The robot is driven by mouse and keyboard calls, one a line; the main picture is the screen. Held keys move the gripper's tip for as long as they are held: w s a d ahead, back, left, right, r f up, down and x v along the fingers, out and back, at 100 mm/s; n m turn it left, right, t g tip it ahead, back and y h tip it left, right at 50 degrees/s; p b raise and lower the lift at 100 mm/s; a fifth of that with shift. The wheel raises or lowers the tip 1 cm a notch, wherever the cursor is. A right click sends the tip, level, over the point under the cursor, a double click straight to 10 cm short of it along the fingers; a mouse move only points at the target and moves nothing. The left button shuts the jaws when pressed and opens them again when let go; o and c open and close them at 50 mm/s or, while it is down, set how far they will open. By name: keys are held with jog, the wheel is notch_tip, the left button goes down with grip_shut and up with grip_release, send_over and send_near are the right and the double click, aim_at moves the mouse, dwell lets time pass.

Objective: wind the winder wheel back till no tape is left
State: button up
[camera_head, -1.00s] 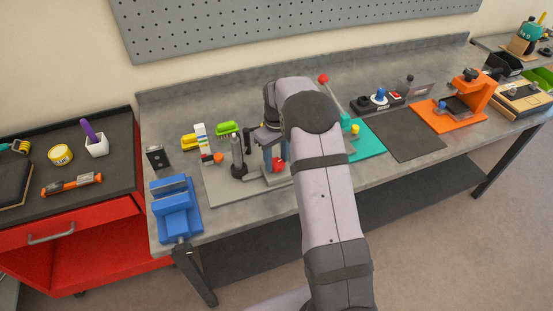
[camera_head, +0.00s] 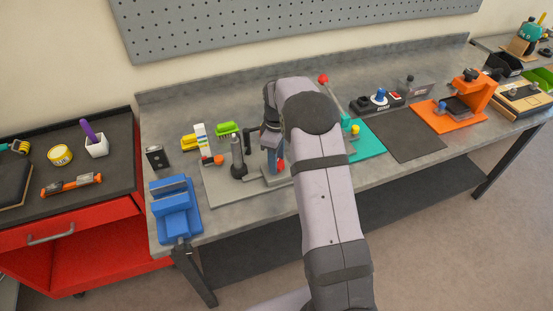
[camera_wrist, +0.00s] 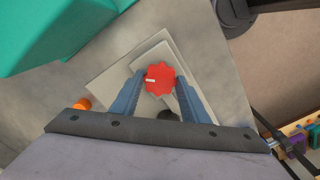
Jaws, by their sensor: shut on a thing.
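The red, toothed winder wheel (camera_wrist: 159,78) sits between the fingertips of my gripper (camera_wrist: 160,82) in the wrist view, with a small white mark on its left side. My gripper is shut on it. In the head view my gripper (camera_head: 273,158) points down over the grey fixture plate (camera_head: 222,192), and only a bit of the red wheel (camera_head: 281,164) shows beside the fingers. The pale stepped base (camera_wrist: 112,80) lies under the wheel in the wrist view. I cannot make out any tape.
A dark upright post (camera_head: 238,160) stands close left of my gripper. A blue vise (camera_head: 176,208) is at the front left. A red-tipped lever (camera_head: 323,78) on a teal base (camera_head: 368,141) is to the right. A dark mat (camera_head: 405,135) lies clear farther right.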

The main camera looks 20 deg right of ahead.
jog(key=shift+r, duration=0.1)
jog(key=o, duration=1.1)
jog(key=shift+c, duration=0.2)
jog(key=shift+r+b, duration=1.15)
jog(key=shift+r, duration=2.5)
